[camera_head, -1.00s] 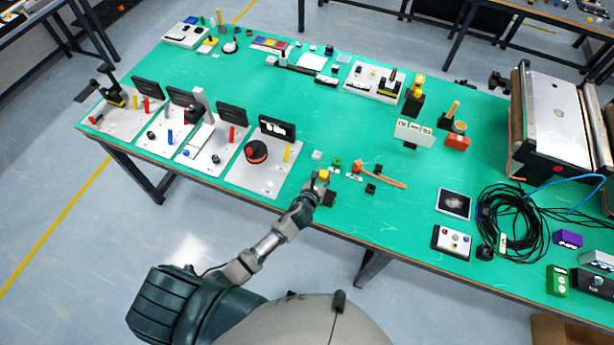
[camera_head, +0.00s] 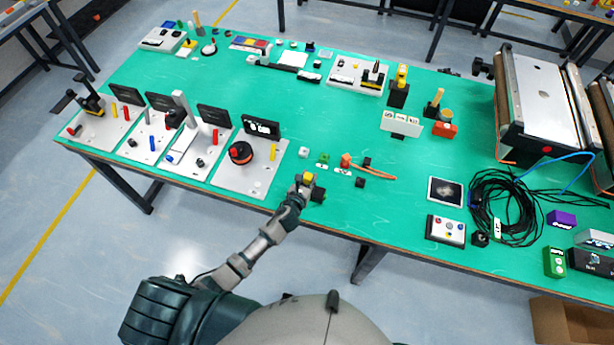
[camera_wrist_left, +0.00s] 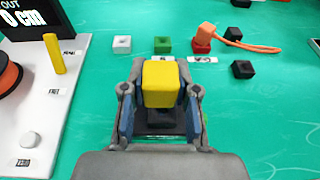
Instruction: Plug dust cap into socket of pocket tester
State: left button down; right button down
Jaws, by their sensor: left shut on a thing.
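My left gripper (camera_head: 307,183) is over the near edge of the green table. It is shut on a yellow block with a black lower part (camera_wrist_left: 161,82), which stands upright between the fingers. A dark patch shows just beside it in the head view. I cannot tell whether this piece is the dust cap or the pocket tester. Beyond it are a white cube (camera_wrist_left: 121,43), a green cube (camera_wrist_left: 162,45) and a red block (camera_wrist_left: 202,42) with an orange strip (camera_wrist_left: 245,45). A socket cannot be made out. My right gripper is out of view.
A light panel with a red-and-black reel (camera_head: 241,152) and a yellow peg (camera_head: 273,152) lies left of my gripper. A small black cube (camera_head: 361,182) lies to the right. A black cable coil (camera_head: 510,208) is farther right.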

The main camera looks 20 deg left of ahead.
pick_arm(q)
jog(key=shift+d+f, duration=0.4)
jog(key=shift+f, duration=0.05)
jog(key=shift+d+b, duration=0.2)
jog(key=shift+b, duration=0.1)
jog(key=shift+a, duration=0.15)
jog(key=shift+a+f, duration=0.1)
jog(key=shift+a, duration=0.3)
jog(key=shift+d, duration=0.55)
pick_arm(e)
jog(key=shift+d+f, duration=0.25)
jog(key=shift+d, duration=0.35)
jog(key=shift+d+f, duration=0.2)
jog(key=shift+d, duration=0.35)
